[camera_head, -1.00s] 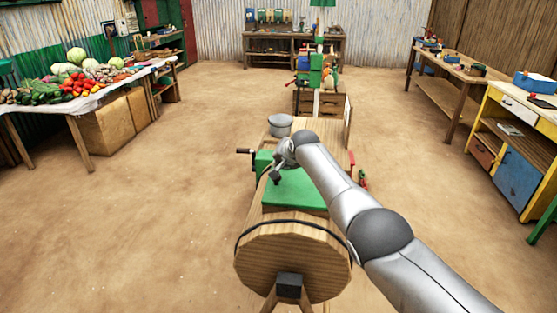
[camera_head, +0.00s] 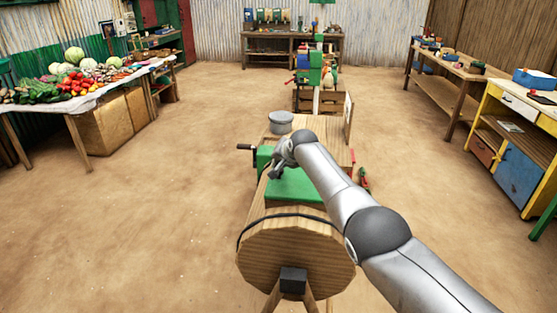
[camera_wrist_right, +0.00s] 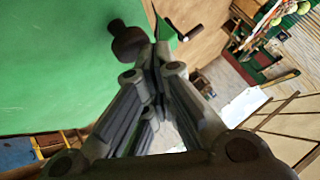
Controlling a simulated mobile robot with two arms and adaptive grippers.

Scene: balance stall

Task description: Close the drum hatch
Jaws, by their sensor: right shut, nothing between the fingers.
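The wooden drum (camera_head: 290,250) lies on its side on wooden legs in the middle of the head view. Its green hatch (camera_head: 300,188) shows on top, partly behind my right arm. I cannot tell whether it sits flush. My right gripper (camera_head: 277,174) is shut and empty, at the hatch's far left part. In the right wrist view the shut fingers (camera_wrist_right: 157,55) point along the green hatch panel (camera_wrist_right: 55,60), close to a dark knob (camera_wrist_right: 127,40). Contact with the panel or knob is unclear. My left gripper is out of view.
A grey lidded pot (camera_head: 281,121) and a hand crank (camera_head: 245,148) are beyond the hatch. A vegetable table (camera_head: 75,104) stands left, a yellow cabinet (camera_head: 493,130) right. The dirt floor (camera_head: 140,220) around the drum is mostly clear.

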